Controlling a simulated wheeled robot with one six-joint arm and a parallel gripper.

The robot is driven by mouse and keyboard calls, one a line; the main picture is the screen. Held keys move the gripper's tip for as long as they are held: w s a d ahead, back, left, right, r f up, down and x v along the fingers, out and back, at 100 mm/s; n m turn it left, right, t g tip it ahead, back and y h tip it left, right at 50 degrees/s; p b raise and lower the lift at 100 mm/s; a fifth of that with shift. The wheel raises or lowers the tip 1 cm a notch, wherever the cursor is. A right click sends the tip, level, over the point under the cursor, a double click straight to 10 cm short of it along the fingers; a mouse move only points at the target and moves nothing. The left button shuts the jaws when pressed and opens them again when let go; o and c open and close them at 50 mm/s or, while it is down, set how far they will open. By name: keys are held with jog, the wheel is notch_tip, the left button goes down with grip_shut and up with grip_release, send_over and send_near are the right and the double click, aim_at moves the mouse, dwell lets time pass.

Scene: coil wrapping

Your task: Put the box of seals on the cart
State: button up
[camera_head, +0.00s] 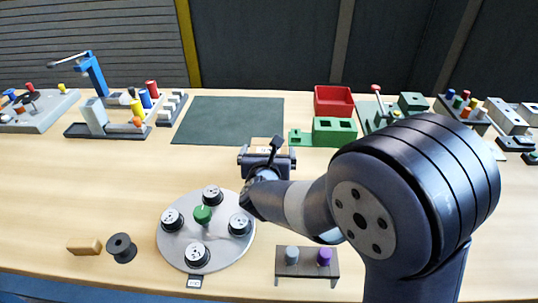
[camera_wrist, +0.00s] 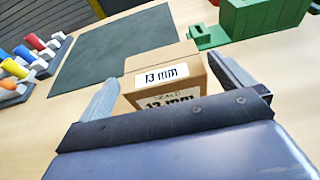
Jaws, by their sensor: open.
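A small brown cardboard box (camera_wrist: 165,65) with white "13 mm" labels stands on the table in the wrist view. Part of the print on its front is blurred or cut off by my gripper. My gripper (camera_wrist: 163,80) is open, with one finger at each side of the box and gaps showing near the tips. In the head view my gripper (camera_head: 267,155) is at the middle of the table, and only a bit of the box (camera_head: 262,142) shows behind it. No cart can be made out in either view.
A dark green mat (camera_head: 230,118) lies behind and left of the box. A green block (camera_head: 334,131) and a red bin (camera_head: 333,100) stand to the right. A round grey plate (camera_head: 180,248) with several black spools is in front. The table's left middle is clear.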

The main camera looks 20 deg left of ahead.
aim_at(269, 141)
jog(key=p+x, duration=0.1)
jog(key=x, duration=0.5)
jog(key=shift+s, duration=0.1)
jog(key=shift+c, duration=0.2)
jog(key=c, duration=1.1)
jog(key=shift+r, duration=0.1)
jog(key=shift+c, duration=0.8)
